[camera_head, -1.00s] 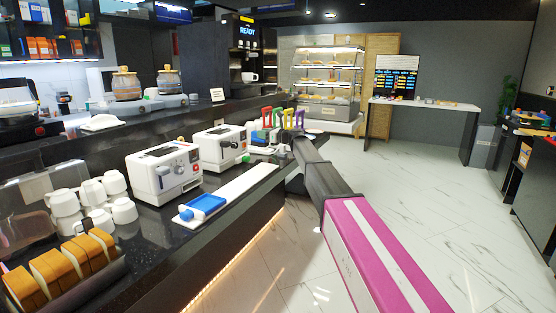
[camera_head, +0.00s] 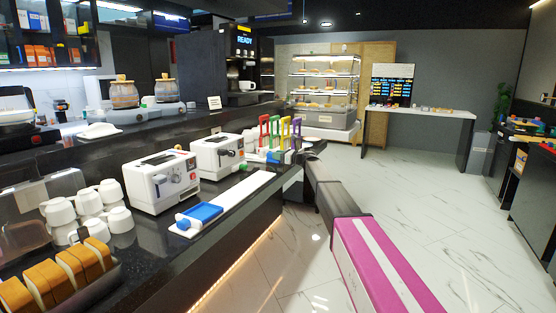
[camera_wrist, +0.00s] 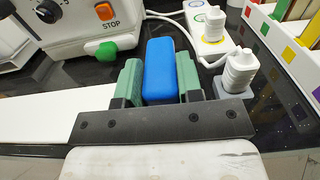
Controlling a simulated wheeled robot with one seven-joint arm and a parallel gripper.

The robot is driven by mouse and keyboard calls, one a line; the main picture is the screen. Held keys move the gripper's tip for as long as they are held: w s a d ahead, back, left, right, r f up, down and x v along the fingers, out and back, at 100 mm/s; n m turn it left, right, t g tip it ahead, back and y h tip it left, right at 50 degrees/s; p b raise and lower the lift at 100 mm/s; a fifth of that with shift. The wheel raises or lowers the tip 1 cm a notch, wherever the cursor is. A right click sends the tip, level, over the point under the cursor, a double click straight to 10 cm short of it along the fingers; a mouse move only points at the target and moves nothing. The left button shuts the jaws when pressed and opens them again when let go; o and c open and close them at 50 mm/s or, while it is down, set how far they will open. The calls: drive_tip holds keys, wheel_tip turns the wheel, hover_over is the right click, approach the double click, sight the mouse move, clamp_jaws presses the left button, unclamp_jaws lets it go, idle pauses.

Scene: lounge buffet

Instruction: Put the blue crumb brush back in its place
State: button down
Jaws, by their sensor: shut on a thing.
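My gripper (camera_wrist: 159,84) has green fingers, shut on the blue crumb brush (camera_wrist: 160,70) in the wrist view. Only a rounded blue block of the brush shows between the fingers. In the head view my own arm hides the gripper and brush. A flat blue tray-like piece (camera_head: 204,214) lies on the near end of a long white strip (camera_head: 245,192) on the counter. A rack with red, green, yellow and purple upright handles (camera_head: 281,131) stands farther along the counter. Part of a white holder with coloured squares (camera_wrist: 285,42) shows at the right of the wrist view.
Two white machines (camera_head: 162,180) (camera_head: 218,152) stand behind the strip. In the wrist view, a green knob (camera_wrist: 116,48) is close left of the gripper, and a white power strip (camera_wrist: 208,25) with white plugs (camera_wrist: 240,70) is close right. Cups and bread occupy the counter's near left.

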drive_tip(key=shift+f, duration=0.8)
drive_tip(key=c, duration=0.8)
unclamp_jaws()
drive_tip(key=shift+f, duration=0.15)
